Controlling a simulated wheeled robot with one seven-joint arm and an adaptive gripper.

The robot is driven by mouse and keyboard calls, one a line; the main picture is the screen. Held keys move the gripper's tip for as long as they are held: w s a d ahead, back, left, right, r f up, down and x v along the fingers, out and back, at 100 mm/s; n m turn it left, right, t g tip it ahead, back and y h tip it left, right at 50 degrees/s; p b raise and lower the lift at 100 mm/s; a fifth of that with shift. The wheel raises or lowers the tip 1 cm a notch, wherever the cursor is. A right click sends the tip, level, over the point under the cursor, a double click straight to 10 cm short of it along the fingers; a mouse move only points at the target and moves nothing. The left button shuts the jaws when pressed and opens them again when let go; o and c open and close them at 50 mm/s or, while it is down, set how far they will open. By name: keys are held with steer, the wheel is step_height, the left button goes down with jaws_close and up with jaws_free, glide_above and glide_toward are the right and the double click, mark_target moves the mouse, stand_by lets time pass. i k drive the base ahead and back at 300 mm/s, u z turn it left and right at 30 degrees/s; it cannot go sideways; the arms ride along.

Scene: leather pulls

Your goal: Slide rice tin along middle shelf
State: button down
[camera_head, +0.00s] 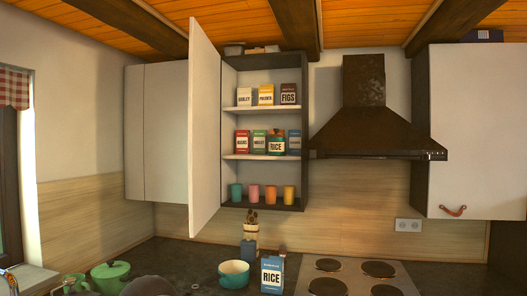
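The rice tin (276,146) stands upright on the middle shelf (262,157) of the open wall cabinet. It is greenish, with a pale label reading RICE, and sits right of the shelf's middle. It stands slightly in front of its neighbours and partly covers them. A second package marked RICE, a blue box (271,275), stands on the counter below. My gripper is not in view.
The cabinet door (205,130) stands open at the left. Boxes line the top shelf; several coloured cups (254,193) line the bottom. A range hood (375,125) hangs close at the right. A teal pot (233,273) and a hob (355,277) are below.

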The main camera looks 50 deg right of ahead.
mark_target(277, 147)
steer(key=z, duration=0.4)
steer(key=i, duration=1.1)
steer(key=z, duration=0.8)
